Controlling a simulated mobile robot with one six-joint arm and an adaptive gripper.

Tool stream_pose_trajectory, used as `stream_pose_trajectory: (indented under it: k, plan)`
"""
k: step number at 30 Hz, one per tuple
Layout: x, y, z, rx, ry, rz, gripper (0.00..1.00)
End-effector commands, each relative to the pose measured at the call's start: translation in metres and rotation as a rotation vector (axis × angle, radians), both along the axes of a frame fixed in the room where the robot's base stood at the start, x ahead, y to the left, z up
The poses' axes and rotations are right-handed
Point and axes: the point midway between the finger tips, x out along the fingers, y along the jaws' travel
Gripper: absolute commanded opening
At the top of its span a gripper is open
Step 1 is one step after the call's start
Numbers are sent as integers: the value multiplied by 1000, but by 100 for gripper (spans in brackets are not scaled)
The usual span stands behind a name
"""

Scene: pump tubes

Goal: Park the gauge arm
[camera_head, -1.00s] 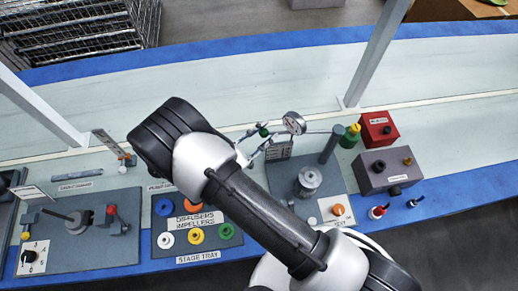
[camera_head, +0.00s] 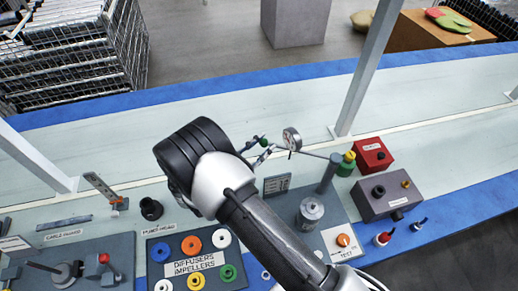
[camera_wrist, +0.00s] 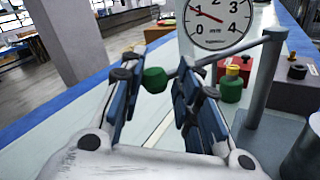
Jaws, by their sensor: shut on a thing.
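The gauge arm is a thin grey rod reaching left from a grey post (camera_head: 328,174), with a round white dial (camera_head: 292,139) and a green knob (camera_head: 263,141) at its free end. In the wrist view the dial (camera_wrist: 221,18) faces me and the green knob (camera_wrist: 155,80) lies between the blue-lined fingers. My gripper (camera_head: 262,150) is shut on this knob, above the pale bench behind the test plate. The gripper also shows in the wrist view (camera_wrist: 157,88). The post (camera_wrist: 265,80) stands at the right there.
A metal cylinder (camera_head: 310,213) and an orange knob (camera_head: 343,240) are on the test plate. A green and yellow fitting (camera_head: 346,164), a red box (camera_head: 373,156) and a grey box (camera_head: 389,196) stand right of the post. A stage tray (camera_head: 150,262) with coloured rings lies left. The bench behind is clear.

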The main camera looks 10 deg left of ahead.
Motion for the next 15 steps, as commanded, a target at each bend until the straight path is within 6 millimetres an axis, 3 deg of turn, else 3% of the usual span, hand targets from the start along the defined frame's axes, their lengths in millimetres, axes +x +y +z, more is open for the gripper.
stream_pose_trajectory:
  k: [1, 6, 7, 15]
  plan:
    - [12, -2, 3, 15, -10, 5, 0]
    - [12, -1, 4, 16, -11, 5, 0]
    - [12, -1, 4, 17, -12, 5, 31]
    - [12, -2, 3, 15, -10, 6, 48]
